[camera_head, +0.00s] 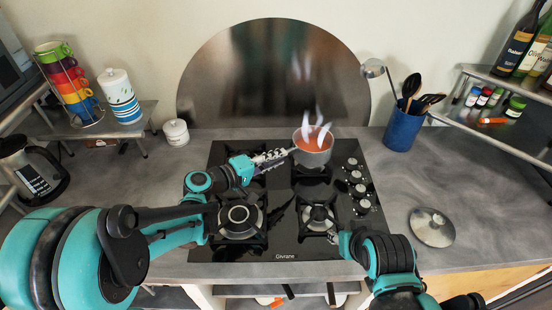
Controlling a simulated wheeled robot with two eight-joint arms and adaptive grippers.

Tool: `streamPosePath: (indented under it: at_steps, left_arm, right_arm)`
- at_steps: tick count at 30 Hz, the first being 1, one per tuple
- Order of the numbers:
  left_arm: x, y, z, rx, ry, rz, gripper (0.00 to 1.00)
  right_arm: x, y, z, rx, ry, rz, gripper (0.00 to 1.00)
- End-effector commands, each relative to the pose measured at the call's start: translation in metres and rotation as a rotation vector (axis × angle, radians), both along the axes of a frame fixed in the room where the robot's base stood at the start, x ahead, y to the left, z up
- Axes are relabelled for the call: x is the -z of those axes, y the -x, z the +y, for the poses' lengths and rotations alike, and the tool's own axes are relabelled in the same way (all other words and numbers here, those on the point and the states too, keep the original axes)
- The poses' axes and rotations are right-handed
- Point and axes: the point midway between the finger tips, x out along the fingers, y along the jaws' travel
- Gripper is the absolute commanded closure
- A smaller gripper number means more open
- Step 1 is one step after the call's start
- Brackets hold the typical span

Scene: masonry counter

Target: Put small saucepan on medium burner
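The small saucepan (313,156) is grey with orange-red contents and pale steam rising from it. It is at the back right of the black hob, over or on the rear right burner (311,173); I cannot tell if it touches the grate. Its handle points left, into my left gripper (272,157), which appears shut on it. The front right burner (318,215) and the larger front left burner (240,219) are bare. The rear left burner is partly hidden by my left gripper. My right gripper (335,238) is low at the hob's front edge, its fingers mostly hidden.
Control knobs (357,187) line the hob's right side. A lid (432,227) lies on the counter to the right. A blue utensil pot (404,128) stands behind it. A white jar (176,132) is at the back left. The counter around the lid is clear.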

Motion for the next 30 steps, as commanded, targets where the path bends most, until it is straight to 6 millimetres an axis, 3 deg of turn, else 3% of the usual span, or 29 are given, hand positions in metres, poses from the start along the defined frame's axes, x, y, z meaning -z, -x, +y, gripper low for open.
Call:
streamPosePath:
  at_steps: [14, 30]
  left_arm:
    - [-0.001, 0.004, 0.008, -0.002, -0.003, 0.0, 0.58]
    - [-0.024, 0.064, 0.086, -0.003, -0.002, 0.0, 0.58]
  right_arm:
    - [0.0, 0.0, 0.0, 0.0, 0.0, 0.0, 0.6]
    - [0.0, 0.0, 0.0, 0.0, 0.0, 0.0, 0.6]
